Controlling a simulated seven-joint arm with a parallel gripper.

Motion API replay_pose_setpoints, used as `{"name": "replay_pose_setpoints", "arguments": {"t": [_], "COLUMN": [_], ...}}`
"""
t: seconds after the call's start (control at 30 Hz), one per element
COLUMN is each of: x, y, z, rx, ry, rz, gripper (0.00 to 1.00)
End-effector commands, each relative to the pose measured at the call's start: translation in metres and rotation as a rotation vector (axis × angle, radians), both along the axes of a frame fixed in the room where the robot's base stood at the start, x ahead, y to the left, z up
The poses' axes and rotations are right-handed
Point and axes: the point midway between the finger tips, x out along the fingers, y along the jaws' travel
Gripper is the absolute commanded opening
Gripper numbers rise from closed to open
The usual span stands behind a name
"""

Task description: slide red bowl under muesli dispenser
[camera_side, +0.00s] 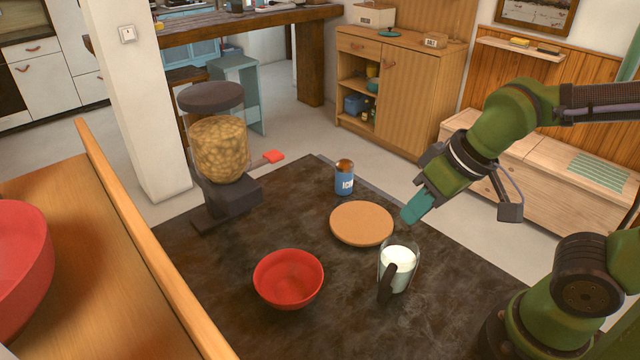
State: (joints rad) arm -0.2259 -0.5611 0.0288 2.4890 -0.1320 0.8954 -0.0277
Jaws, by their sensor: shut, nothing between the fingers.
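The red bowl (289,279) stands upright and looks empty on the dark table, in the lower middle of the side view. The muesli dispenser (219,150) stands further back and to the left, with a clear drum of muesli, a dark lid, a dark base and a red-ended handle on its right. The bowl is well apart from it. My green gripper (412,212) is in the air to the right of the bowl, above the area between the cork mat and the glass mug. Its teal fingertips are shut and hold nothing.
A glass mug of milk (402,262) with a dark handle stands right of the bowl. A wooden ledge (150,235) borders the left. The table between bowl and dispenser is clear.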

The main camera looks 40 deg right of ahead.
Motion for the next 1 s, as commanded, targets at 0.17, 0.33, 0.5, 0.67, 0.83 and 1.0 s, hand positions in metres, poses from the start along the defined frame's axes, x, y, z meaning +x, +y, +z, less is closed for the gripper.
{"name": "replay_pose_setpoints", "arguments": {"t": [0.17,0.33,0.5,0.67,0.83,1.0], "x": [0.005,0.022,0.036,0.052,0.057,0.072], "y": [0.03,0.065,0.11,0.132,0.134,0.132], "z": [-0.056,-0.082,-0.095,-0.088,-0.087,-0.103], "rx": [-0.553,-1.02,-1.43,-1.717,1.761,1.757], "ry": [0.047,-0.015,-0.119,-0.187,0.182,0.174], "rz": [0.784,1.535,2.179,2.511,-2.557,-2.561], "gripper": [0.0,0.0,0.0,0.0,0.0,0.0]}}
